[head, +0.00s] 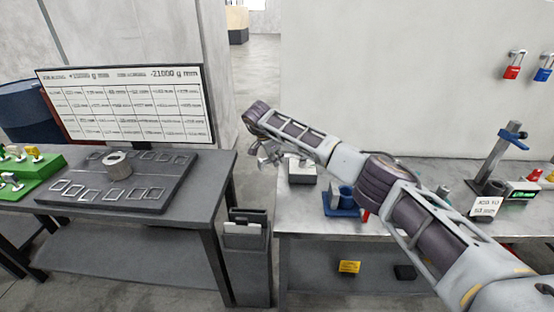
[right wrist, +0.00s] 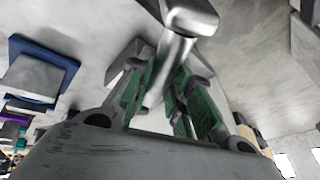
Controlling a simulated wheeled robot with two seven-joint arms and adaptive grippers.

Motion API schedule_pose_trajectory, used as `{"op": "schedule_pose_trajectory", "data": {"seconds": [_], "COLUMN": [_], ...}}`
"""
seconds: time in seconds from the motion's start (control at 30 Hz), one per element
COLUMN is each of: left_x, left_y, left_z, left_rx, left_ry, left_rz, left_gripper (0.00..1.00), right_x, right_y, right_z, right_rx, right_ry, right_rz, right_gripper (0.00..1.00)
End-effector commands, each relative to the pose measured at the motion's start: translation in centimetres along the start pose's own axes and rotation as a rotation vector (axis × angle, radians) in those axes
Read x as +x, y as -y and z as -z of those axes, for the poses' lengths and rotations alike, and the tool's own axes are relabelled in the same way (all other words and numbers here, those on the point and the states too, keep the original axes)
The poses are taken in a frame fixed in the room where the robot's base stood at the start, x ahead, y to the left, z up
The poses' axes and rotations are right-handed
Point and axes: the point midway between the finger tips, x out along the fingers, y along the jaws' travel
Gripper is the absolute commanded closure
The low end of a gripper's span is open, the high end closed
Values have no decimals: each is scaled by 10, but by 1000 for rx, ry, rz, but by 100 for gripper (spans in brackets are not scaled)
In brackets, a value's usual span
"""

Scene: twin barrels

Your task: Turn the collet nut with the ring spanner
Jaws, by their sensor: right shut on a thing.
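My right gripper (head: 268,156) is over the left end of the grey bench, near the gap between the two tables. In the right wrist view (right wrist: 160,95) its green-padded fingers are shut on a shiny metal bar with a rounded end (right wrist: 190,15), which looks like the spanner; its ring is not clearly shown. In the head view the held piece is too small to make out. No collet nut can be picked out with certainty. A clamp stand with a blue handle (head: 490,160) stands on the bench at right. My left gripper is not in view.
A grey box (head: 302,175) and a blue holder (head: 340,203) stand on the bench (head: 300,218) near my right arm. A sign (head: 486,206) stands by the clamp stand. On the left table, a metal ring (head: 117,165) sits on a slotted board before a screen (head: 130,103).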

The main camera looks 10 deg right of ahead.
Motion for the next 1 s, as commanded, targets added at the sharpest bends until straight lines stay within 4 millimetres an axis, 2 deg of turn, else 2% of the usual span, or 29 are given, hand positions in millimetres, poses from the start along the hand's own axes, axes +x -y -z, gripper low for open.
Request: {"op": "schedule_pose_trajectory", "data": {"seconds": [0.13,0.23,1.0], "left_x": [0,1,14], "left_y": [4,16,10], "left_z": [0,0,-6], "left_rx": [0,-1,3], "left_ry": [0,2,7], "left_rz": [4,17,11], "left_gripper": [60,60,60], "right_x": [0,0,4], "right_y": [0,0,18], "right_z": [2,2,2], "right_rx": [3,4,133], "right_ry": [-3,-3,-32], "right_rz": [-1,-1,-53], "right_gripper": [100,100,100]}}
